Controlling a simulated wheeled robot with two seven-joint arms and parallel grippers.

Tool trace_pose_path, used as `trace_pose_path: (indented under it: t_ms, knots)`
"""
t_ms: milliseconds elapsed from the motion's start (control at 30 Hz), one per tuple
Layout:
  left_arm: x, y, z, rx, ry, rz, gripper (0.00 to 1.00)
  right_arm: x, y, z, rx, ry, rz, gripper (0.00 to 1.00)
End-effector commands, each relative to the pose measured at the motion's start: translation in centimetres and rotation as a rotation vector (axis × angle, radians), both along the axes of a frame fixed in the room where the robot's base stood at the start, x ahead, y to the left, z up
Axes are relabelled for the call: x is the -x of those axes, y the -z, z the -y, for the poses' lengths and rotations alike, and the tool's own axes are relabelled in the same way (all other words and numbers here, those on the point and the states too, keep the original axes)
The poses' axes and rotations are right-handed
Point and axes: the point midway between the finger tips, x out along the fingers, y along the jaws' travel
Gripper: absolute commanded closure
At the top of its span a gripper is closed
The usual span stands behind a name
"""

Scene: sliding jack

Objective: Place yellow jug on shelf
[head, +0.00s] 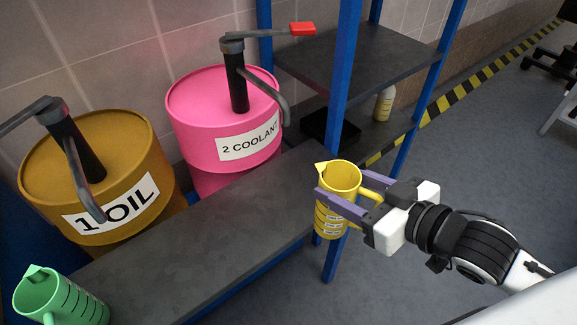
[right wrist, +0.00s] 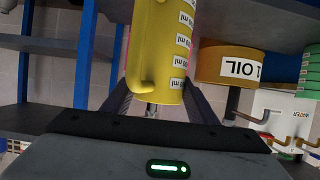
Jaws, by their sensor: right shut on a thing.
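The yellow jug (head: 338,181) is upright in the head view, with dark measuring marks and white labels on its side. My right gripper (head: 345,195) is shut on it, with purple fingers on either side. The jug also shows large in the right wrist view (right wrist: 160,50), between the fingers. The shelf (head: 355,55) is a grey board on blue posts behind the jug. The jug is held in front of a blue post, apart from the shelf board. My left gripper is out of view.
A green jug (head: 60,298) stands at the lower left by the grey bench (head: 215,235). A brown oil drum (head: 100,160) and a pink coolant drum (head: 205,105) with pumps stand behind it. A bottle (head: 384,104) sits on the lower shelf. The upper shelf board looks clear.

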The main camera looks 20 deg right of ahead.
Motion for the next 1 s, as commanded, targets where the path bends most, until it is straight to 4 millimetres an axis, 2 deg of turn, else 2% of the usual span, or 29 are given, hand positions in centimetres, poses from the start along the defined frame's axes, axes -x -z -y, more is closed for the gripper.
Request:
trace_pose_path:
  t_ms: [33, 267, 633, 733, 1000]
  knots:
    - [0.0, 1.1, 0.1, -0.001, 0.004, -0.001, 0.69, -0.8, 0.3, -0.3, 0.002, -0.002, 0.011, 0.84]
    - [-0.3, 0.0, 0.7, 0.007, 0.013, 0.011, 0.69, -4.4, -0.3, -1.5, -0.001, 0.002, 0.006, 0.84]
    - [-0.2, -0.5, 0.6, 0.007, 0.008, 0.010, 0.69, -11.8, -0.3, -4.3, -0.001, 0.001, 0.003, 0.84]
    - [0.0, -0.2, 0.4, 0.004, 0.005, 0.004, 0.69, -13.1, -0.1, -4.8, -0.001, 0.001, 0.001, 0.84]
    - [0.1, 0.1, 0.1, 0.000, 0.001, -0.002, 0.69, -14.9, 0.0, -5.5, 0.001, 0.000, 0.000, 0.84]
